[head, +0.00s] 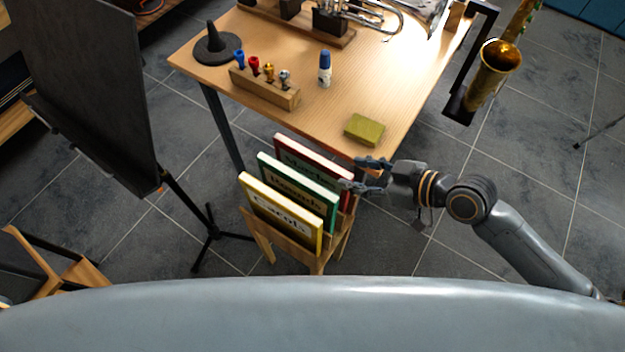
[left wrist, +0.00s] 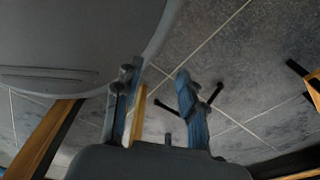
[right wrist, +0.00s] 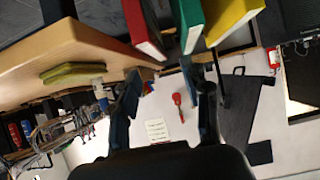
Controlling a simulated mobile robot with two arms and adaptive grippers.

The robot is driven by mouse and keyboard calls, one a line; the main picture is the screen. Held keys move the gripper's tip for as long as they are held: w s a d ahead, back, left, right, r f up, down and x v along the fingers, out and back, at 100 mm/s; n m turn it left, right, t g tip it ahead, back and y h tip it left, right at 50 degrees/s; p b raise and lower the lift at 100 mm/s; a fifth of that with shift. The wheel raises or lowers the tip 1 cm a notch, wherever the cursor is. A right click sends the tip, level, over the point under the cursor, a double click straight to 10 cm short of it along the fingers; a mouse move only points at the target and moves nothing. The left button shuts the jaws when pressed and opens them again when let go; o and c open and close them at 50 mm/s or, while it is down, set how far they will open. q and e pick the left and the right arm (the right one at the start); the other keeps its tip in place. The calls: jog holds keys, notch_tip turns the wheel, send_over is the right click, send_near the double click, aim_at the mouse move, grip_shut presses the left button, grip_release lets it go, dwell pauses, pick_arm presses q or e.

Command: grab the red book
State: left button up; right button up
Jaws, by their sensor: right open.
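The red book (head: 318,158) stands upright at the back of a wooden rack, behind a green book (head: 298,192) and a yellow "Carols" book (head: 280,212). My right gripper (head: 361,175) is open and empty at the right end of the red book. One finger is on the table side of it, the other towards the green book. In the right wrist view the red book's end (right wrist: 145,30) shows just beyond and between the fingertips (right wrist: 160,70); contact is unclear. My left gripper (left wrist: 155,80) shows only in the left wrist view, fingers apart with nothing clearly held.
The wooden table (head: 350,90) is close behind the rack (head: 285,237), its corner near my right fingers. A green-yellow block (head: 364,130) lies near that edge. A black music stand (head: 90,90) is on the left. A saxophone (head: 495,65) stands to the right of the table.

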aim_at(319, 158)
jog(key=x, duration=0.5)
jog(key=w+r+x, duration=0.1)
jog(key=x, duration=0.2)
jog(key=shift+w+p, duration=0.15)
jog(key=shift+p, duration=0.25)
jog(key=shift+p+x, duration=0.35)
jog(key=shift+x, duration=2.4)
pick_arm(q)
jog(key=s, duration=0.2)
jog(key=shift+s+a+r, duration=0.15)
jog(key=shift+s+a, duration=0.1)
jog(key=shift+s, duration=0.15)
pick_arm(e)
jog(key=shift+d+f, duration=0.1)
grip_shut()
